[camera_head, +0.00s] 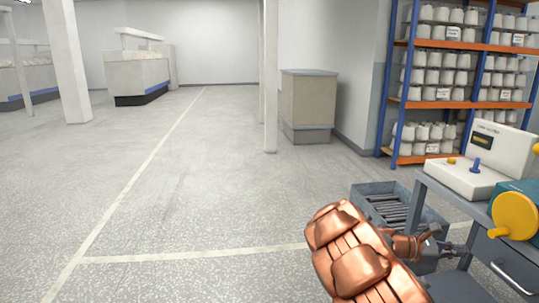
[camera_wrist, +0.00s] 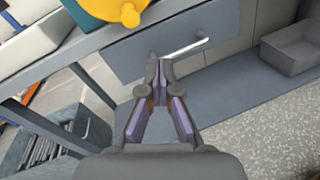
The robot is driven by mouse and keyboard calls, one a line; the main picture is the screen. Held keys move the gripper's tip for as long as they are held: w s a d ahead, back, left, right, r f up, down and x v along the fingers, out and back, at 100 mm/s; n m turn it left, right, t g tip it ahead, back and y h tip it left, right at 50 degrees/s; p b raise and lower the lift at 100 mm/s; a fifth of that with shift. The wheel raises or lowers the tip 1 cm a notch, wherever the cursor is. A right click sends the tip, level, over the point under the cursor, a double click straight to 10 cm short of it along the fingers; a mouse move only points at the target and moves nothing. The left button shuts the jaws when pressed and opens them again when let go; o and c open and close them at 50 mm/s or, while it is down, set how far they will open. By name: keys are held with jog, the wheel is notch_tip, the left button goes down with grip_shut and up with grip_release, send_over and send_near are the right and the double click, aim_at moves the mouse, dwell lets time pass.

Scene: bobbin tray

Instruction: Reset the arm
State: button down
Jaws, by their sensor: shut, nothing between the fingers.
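My copper-coloured arm rises from the bottom of the head view, and my gripper (camera_head: 462,248) is at its far end, beside the grey workbench at the lower right. In the wrist view my gripper (camera_wrist: 157,62) is shut and empty, its fingertips meeting. Behind the fingertips is the bench's grey drawer (camera_wrist: 150,50) with a light bar handle (camera_wrist: 186,49). I cannot tell whether the fingers touch the drawer front.
A grey crate (camera_head: 364,187) of dark rods stands left of the bench. On the bench are a white machine (camera_head: 478,160) and a yellow knob (camera_head: 514,216). A shelf rack (camera_head: 402,102) with white bobbins stands behind. The floor (camera_head: 180,190) at left is clear.

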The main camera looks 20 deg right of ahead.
jog(key=s+a+r+m+g+y, duration=0.1)
jog(key=s+a+r+m+y, duration=0.1)
jog(key=s+a+m+y, duration=0.7)
jog(key=s+a+f+m+t+y, duration=0.15)
jog(key=s+a, duration=0.25)
jog(key=a, duration=0.9)
jog(key=s+a+f+t+y, duration=0.1)
jog(key=s+a+f+y, duration=0.2)
jog(key=a, duration=0.9)
jog(key=s+a+f+t+y, duration=0.1)
jog(key=s+a+t+y, duration=0.15)
jog(key=s+a, duration=0.7)
notch_tip(320, 180, up, 25)
jog(key=w+a+p, duration=0.2)
jog(key=p, duration=2.1)
jog(key=shift+w+a+p, duration=0.35)
jog(key=shift+a, duration=0.05)
jog(key=shift+d, duration=0.1)
